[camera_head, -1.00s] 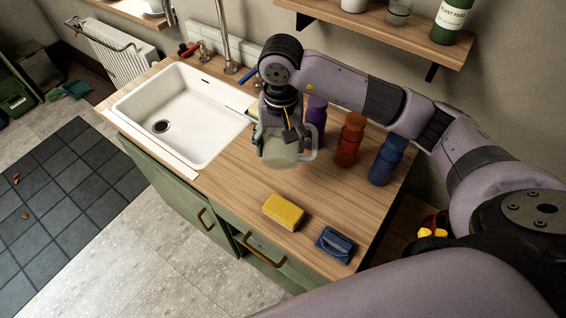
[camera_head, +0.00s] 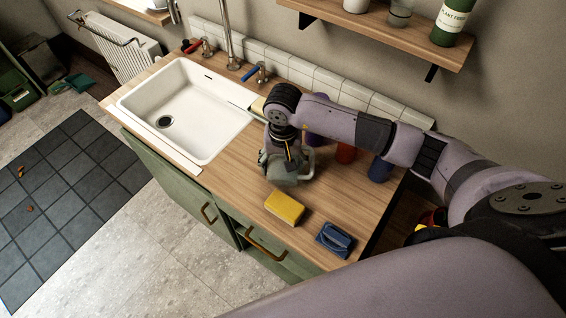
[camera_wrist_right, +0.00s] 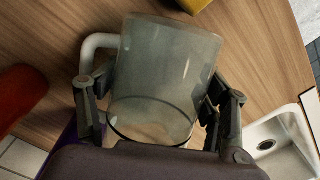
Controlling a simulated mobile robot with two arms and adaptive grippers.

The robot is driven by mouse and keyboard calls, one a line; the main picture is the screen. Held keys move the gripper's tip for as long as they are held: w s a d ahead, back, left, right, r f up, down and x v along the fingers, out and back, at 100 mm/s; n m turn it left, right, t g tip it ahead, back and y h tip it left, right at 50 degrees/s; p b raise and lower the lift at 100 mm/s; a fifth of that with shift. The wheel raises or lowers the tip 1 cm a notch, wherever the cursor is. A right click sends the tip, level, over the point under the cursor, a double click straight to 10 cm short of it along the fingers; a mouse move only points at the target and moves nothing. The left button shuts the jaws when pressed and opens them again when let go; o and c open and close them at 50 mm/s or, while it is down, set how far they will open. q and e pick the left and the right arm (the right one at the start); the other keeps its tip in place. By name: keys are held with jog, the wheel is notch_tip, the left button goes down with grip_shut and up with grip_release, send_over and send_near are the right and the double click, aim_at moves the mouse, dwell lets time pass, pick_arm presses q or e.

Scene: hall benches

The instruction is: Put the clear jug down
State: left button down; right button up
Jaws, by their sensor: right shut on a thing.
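The clear jug (camera_head: 291,174) is over the wooden counter (camera_head: 228,172), right of the sink. My right gripper (camera_head: 283,160) is shut on it from above. In the right wrist view the jug (camera_wrist_right: 165,65) sits between the two fingers of my right gripper (camera_wrist_right: 160,95), with its pale handle on the left. The jug is very low over the wood; I cannot tell if its base touches. My left gripper is not in view.
Purple (camera_head: 316,134), red (camera_head: 346,153) and blue (camera_head: 380,168) bottles stand behind, partly hidden by my arm. The white sink (camera_head: 190,110) is at left.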

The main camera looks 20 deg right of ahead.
jog(key=shift+f, duration=0.2)
jog(key=o, duration=1.8)
jog(key=shift+r, duration=0.1)
